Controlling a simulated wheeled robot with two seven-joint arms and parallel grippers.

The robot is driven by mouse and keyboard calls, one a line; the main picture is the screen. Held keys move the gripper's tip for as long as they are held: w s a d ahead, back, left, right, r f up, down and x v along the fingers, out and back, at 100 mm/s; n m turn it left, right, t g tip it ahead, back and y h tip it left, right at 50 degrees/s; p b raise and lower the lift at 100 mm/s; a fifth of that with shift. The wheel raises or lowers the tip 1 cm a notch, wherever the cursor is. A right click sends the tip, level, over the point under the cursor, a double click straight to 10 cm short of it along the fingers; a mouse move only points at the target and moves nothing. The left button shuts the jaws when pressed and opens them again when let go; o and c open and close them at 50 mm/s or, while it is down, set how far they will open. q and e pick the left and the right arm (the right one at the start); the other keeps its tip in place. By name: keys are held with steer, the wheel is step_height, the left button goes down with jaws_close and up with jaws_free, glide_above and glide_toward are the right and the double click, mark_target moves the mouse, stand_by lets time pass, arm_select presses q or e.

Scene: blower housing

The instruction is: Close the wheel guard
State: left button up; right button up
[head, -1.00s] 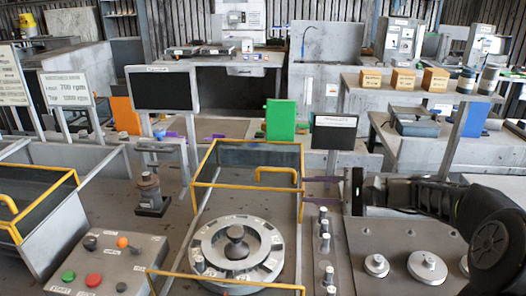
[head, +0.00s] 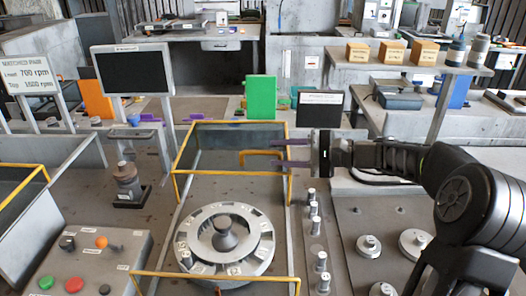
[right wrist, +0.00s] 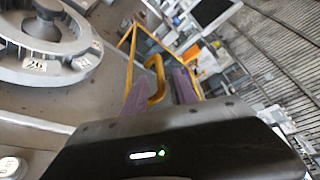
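The wheel guard is a yellow frame (head: 178,187) with a dark see-through panel (head: 222,142), standing upright behind the grey numbered wheel (head: 224,238). Its yellow handle (head: 246,155) is on the right part of the panel; it also shows in the right wrist view (right wrist: 155,78). My right gripper (head: 277,153) reaches in from the right with its purple fingers apart, one above and one below the handle. In the right wrist view the handle lies between the fingers (right wrist: 158,92); contact is not clear. My left gripper is out of view.
A row of metal pegs (head: 314,224) and a plate with round discs (head: 369,246) lie right of the wheel. A button box (head: 88,262) is at the front left. A black screen (head: 132,72) and a green panel (head: 260,103) stand behind.

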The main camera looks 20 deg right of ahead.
mark_target(269, 153)
steer(key=x, duration=0.5)
steer(key=shift+p, duration=0.35)
jaws_close()
stand_by(1.1)
